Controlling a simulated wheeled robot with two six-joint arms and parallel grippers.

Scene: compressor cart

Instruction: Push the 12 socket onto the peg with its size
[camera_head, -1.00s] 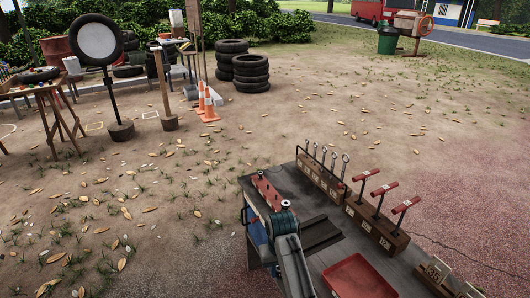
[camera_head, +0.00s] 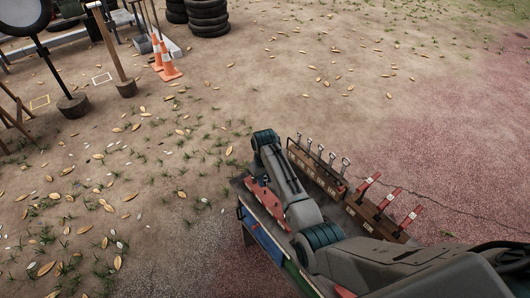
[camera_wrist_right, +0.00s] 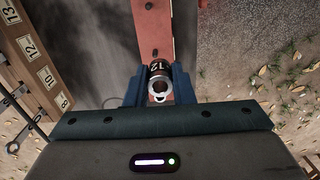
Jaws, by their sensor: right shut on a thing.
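The 12 socket (camera_wrist_right: 158,68) is a dark metal cylinder with "12" on its side. My right gripper (camera_wrist_right: 159,86) is shut on it, with a blue finger on each side. The socket is over the near part of the red peg rail (camera_wrist_right: 154,28) in the right wrist view, and a small dark peg (camera_wrist_right: 148,5) shows farther along. Whether the socket touches the rail or a peg cannot be told. In the head view the red rail (camera_head: 262,196) lies at the cart's left edge, partly behind my right arm. My left gripper is not in view.
A wooden rack of wrenches (camera_head: 317,170) with size labels stands right of my arm. The wrist view shows rack labels 13, 12, 10 and 8 (camera_wrist_right: 46,77). Open ground lies left of the cart.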

